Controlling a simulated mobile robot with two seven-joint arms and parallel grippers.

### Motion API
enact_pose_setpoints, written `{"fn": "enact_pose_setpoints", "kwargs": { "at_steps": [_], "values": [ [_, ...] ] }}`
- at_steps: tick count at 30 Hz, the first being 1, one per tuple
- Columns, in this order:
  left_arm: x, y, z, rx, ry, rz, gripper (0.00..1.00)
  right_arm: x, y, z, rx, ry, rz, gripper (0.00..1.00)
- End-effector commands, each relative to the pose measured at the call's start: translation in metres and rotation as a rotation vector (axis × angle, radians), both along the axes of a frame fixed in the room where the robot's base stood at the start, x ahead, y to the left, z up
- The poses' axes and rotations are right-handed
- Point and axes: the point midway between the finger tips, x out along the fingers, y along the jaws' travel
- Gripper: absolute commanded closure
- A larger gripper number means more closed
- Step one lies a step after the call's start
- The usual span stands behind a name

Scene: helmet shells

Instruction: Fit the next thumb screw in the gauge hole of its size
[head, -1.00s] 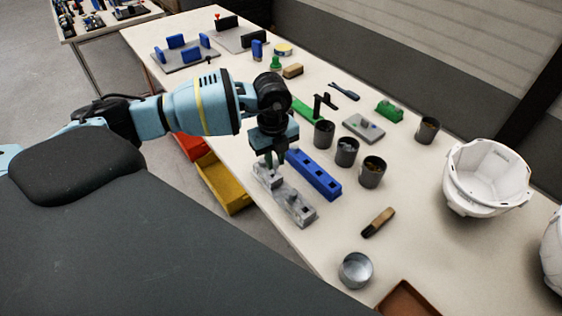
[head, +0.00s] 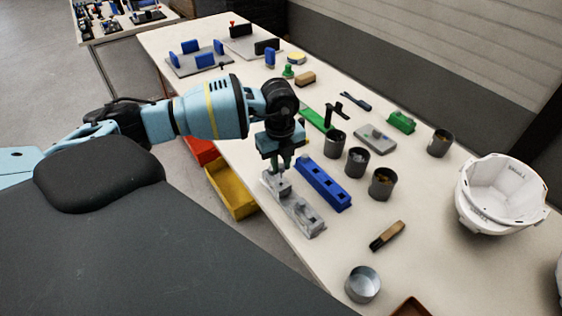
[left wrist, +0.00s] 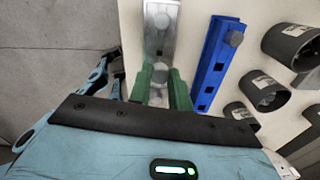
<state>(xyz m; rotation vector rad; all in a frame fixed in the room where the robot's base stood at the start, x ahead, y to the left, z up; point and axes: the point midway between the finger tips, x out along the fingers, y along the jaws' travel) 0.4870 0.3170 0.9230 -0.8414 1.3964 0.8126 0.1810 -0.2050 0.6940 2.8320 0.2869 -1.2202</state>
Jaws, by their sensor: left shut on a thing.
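My left gripper (head: 280,168) points down over the far end of a grey metal block (head: 304,216), with its green fingers closed. In the left wrist view, the fingers (left wrist: 161,80) are shut on a small round grey head, the thumb screw (left wrist: 160,72). In the head view a thin shank seems to show below the fingertips; whether its tip touches the block cannot be told. A blue block (head: 334,196) with several square holes lies beside the grey one. A grey knob sits at one end of the blue block in the left wrist view (left wrist: 236,38). My right gripper is out of view.
Three dark cups (head: 357,161) stand right of the blue block, with another cup (head: 440,142) farther right. A brush (head: 387,235), a metal tin (head: 363,284) and a white helmet shell (head: 500,190) are nearer. A yellow bin (head: 232,188) is beside the table edge.

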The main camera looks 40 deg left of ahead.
Motion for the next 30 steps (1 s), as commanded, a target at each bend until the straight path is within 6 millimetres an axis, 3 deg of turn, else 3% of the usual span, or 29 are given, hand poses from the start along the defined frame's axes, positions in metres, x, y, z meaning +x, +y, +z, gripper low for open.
{"fn": "enact_pose_setpoints", "kwargs": {
  "at_steps": [30],
  "values": [
    [0.000,0.000,-0.013,0.000,0.000,0.000,1.00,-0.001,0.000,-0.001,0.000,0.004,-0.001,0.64]
  ]
}}
